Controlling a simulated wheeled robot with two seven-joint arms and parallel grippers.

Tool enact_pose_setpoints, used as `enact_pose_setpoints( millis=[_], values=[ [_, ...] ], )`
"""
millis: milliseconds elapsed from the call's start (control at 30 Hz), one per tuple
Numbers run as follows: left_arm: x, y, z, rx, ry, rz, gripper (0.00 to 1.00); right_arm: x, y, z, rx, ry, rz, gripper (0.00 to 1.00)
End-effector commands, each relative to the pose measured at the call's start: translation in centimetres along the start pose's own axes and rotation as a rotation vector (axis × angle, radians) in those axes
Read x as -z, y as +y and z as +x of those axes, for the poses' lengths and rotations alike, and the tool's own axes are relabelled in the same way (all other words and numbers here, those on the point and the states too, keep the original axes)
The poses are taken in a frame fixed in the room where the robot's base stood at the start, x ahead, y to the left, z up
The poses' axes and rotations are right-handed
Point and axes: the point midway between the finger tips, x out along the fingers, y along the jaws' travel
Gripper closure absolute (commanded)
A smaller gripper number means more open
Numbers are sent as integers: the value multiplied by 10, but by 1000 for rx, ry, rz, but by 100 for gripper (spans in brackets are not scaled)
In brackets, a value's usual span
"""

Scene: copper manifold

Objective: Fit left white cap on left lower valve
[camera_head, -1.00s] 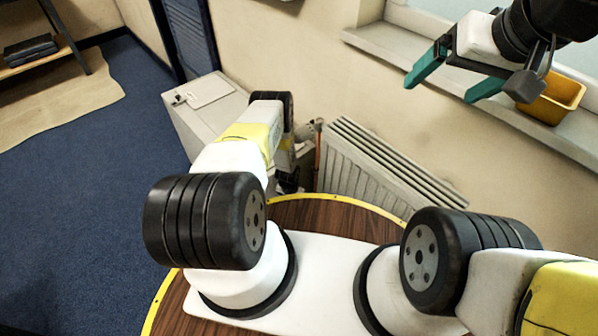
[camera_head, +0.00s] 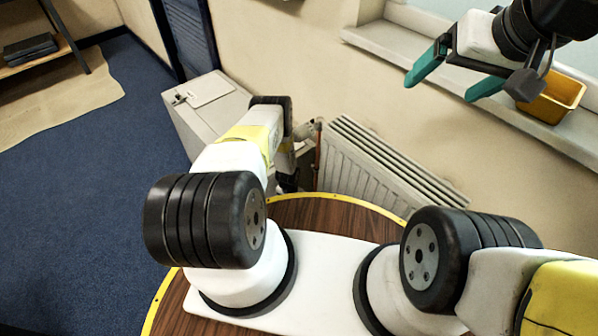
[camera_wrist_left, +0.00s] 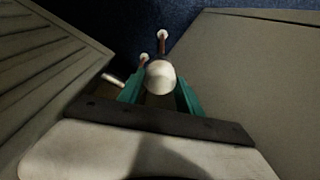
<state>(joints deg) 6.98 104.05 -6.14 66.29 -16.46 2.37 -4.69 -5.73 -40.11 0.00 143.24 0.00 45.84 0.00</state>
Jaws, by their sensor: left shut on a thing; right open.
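In the left wrist view, my left gripper (camera_wrist_left: 160,92) is shut on a white rounded cap (camera_wrist_left: 160,77), held between its teal fingers. Just beyond the cap, a copper pipe (camera_wrist_left: 162,46) with a white end stands out against the blue floor. A second white pipe end (camera_wrist_left: 143,58) shows just left of the cap. I cannot tell whether the cap touches a valve. In the head view my left arm hides this gripper, low between the grey cabinet and the radiator. My right gripper (camera_head: 440,88) is open and empty, high in front of the windowsill.
A white radiator (camera_head: 375,165) stands against the wall, right of the left arm's reach. A grey cabinet (camera_head: 208,105) stands on its left, leaving a narrow gap. A yellow bin (camera_head: 552,100) sits on the windowsill (camera_head: 400,45). Blue floor (camera_head: 80,200) is open at left.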

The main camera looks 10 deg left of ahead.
Motion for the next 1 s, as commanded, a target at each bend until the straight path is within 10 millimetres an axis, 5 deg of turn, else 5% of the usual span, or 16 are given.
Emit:
enact_pose_setpoints(
  millis=[400,433,533,1000],
  values=[
    [-1,0,6,0,1,0,96,0,0,0,0,0,0,12],
    [0,0,6,0,1,0,54,0,0,0,0,0,0,12],
    [0,0,6,0,1,0,35,0,0,0,0,0,0,12],
    [1,-1,-7,1,2,2,33,0,0,0,0,0,0,12]
  ],
)
